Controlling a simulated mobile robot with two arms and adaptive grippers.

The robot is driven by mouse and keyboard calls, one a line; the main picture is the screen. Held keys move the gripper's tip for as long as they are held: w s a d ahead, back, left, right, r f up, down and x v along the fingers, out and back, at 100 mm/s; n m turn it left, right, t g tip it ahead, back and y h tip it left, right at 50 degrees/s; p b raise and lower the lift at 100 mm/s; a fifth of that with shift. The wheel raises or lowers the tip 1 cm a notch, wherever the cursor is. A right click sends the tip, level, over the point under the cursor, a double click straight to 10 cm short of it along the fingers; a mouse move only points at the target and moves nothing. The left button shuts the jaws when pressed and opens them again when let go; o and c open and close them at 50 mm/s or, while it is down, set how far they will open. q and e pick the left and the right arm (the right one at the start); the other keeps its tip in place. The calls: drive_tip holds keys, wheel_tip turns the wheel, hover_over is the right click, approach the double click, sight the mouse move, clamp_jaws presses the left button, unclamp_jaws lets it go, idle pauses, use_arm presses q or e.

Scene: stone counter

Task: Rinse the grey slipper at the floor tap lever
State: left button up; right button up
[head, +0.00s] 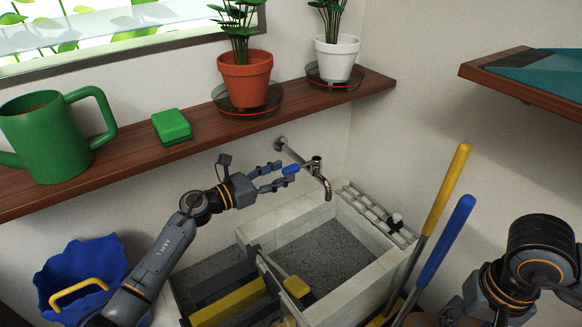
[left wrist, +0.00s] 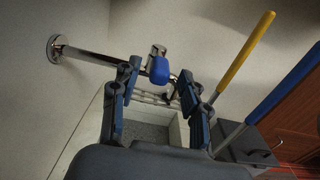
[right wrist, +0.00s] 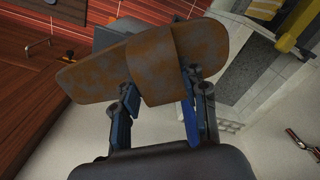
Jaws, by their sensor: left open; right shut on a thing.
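The slipper (right wrist: 95,77) is in the right wrist view, its surface brown and blotchy over grey. My right gripper (right wrist: 158,98) is shut on it, with a finger on each side. The tap (head: 318,172) juts from the wall over a stone basin (head: 292,222). Its blue lever (head: 290,169) lies at the fingertips of my left gripper (head: 281,176), which is open. In the left wrist view the lever (left wrist: 159,70) shows between the two spread fingers; I cannot tell whether either touches it. In the head view my right gripper's fingers are hidden.
A wooden shelf (head: 130,160) above holds a green watering can (head: 50,135), a green block (head: 172,126) and two potted plants. A blue bucket (head: 75,275) stands at left. Yellow (head: 445,190) and blue (head: 445,240) handles rise right of the basin.

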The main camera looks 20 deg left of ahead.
sight(303, 165)
use_arm(q)
drive_tip(key=shift+x, duration=2)
drive_tip(key=shift+s, duration=0.1)
clamp_jaws()
